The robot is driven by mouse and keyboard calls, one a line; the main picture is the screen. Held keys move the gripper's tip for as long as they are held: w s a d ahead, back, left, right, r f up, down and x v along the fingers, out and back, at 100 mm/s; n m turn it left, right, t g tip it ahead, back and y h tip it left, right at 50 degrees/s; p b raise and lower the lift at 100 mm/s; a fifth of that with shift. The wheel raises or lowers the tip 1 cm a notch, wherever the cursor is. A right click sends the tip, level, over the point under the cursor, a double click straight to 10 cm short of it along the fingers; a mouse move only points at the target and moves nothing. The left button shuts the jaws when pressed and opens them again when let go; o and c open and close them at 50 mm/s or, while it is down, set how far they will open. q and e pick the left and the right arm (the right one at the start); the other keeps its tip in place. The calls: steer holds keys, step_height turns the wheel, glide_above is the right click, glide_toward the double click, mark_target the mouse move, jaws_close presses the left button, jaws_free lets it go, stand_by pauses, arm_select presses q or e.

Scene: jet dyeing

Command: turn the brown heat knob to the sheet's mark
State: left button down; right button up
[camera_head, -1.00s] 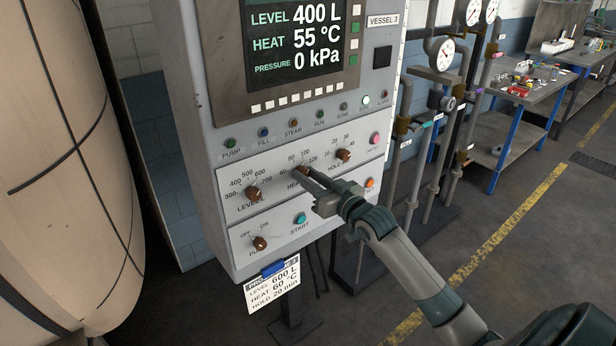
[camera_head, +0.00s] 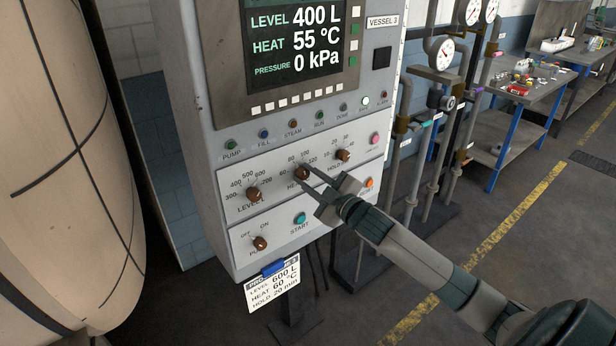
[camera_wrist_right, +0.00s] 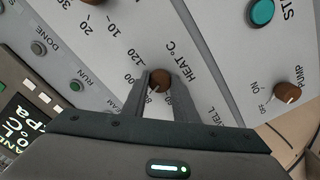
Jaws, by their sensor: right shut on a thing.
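The brown heat knob (camera_head: 301,173) is on the control panel, between the level knob (camera_head: 254,194) and the hold knob (camera_head: 343,155). In the right wrist view the heat knob (camera_wrist_right: 160,80) sits between the two finger ends of my right gripper (camera_wrist_right: 159,88), which is shut on it. In the head view my right gripper (camera_head: 307,178) reaches the knob from the lower right. The sheet (camera_head: 273,287) below the panel reads level 600 L, heat 60 °C, hold 20 min. The display (camera_head: 297,40) reads heat 55 °C. My left gripper is not in view.
A pump knob (camera_head: 260,243) and a teal start button (camera_head: 300,219) are below the heat knob. An orange button (camera_head: 369,183) is close to my right gripper. Pipes with gauges (camera_head: 440,55) stand to the right of the cabinet.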

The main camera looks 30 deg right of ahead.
steer(key=n, duration=0.5)
steer(key=shift+n, duration=0.3)
steer(key=n+p, duration=0.1)
steer(key=n, duration=0.4)
steer(key=shift+n, duration=0.4)
steer(key=o, duration=1.1)
steer(key=shift+a, duration=0.1)
steer(key=shift+c, duration=0.2)
steer(key=shift+s, duration=0.1)
steer(key=shift+s+f+b, duration=0.15)
steer(key=shift+s+b, duration=0.2)
steer(key=shift+s, duration=0.1)
steer(key=s+d+b, duration=0.1)
steer(key=s+b, duration=0.4)
steer(key=s, duration=1.1)
steer(key=shift+s+d, duration=0.15)
steer(key=shift+d, duration=0.05)
